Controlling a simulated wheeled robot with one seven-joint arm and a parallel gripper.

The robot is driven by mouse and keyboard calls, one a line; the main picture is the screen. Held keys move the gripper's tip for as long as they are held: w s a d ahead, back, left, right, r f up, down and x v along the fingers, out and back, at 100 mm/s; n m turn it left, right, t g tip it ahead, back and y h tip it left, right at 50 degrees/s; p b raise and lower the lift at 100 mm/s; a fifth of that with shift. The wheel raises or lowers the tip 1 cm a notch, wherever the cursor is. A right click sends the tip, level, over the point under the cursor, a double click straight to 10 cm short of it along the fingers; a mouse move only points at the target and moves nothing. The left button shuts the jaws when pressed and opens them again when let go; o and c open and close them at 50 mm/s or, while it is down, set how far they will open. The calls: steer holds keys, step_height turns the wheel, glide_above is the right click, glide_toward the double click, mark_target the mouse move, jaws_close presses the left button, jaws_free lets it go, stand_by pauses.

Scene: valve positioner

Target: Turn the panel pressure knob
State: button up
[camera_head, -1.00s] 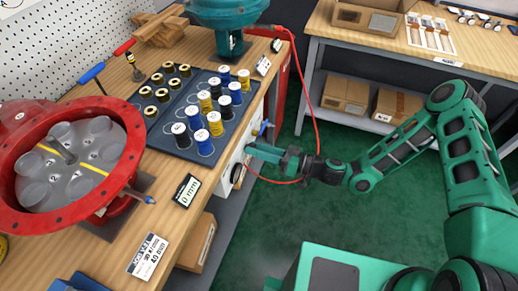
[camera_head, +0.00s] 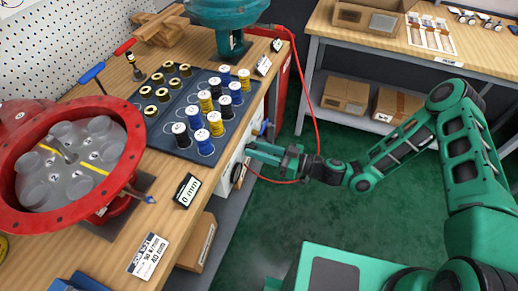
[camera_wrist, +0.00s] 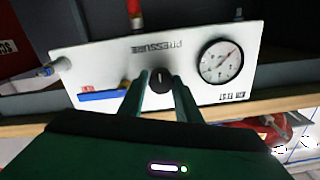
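The black pressure knob (camera_wrist: 160,80) is in the middle of a white panel (camera_wrist: 110,62), whose lettering "PRESSURE" is upside down in the wrist view. My gripper (camera_wrist: 161,86) has one finger on each side of the knob, close to it. I cannot tell whether the fingers press on it. A round dial gauge (camera_wrist: 220,62) is to the right of the knob. In the head view my gripper (camera_head: 253,152) reaches the panel (camera_head: 228,165) on the bench's side, and the knob is hidden there.
The wooden bench (camera_head: 115,238) bears a tray (camera_head: 182,150) of coloured spools and a red flanged housing (camera_head: 25,205). A red hose (camera_head: 311,90) hangs beside my gripper. A second bench (camera_head: 395,42) stands behind, with green floor between.

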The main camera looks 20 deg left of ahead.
steer(key=o, duration=0.3)
steer(key=shift+f, duration=0.1)
steer(key=d, duration=1)
steer(key=shift+s+d, duration=0.35)
steer(key=shift+d, duration=0.05)
steer(key=shift+d, duration=0.1)
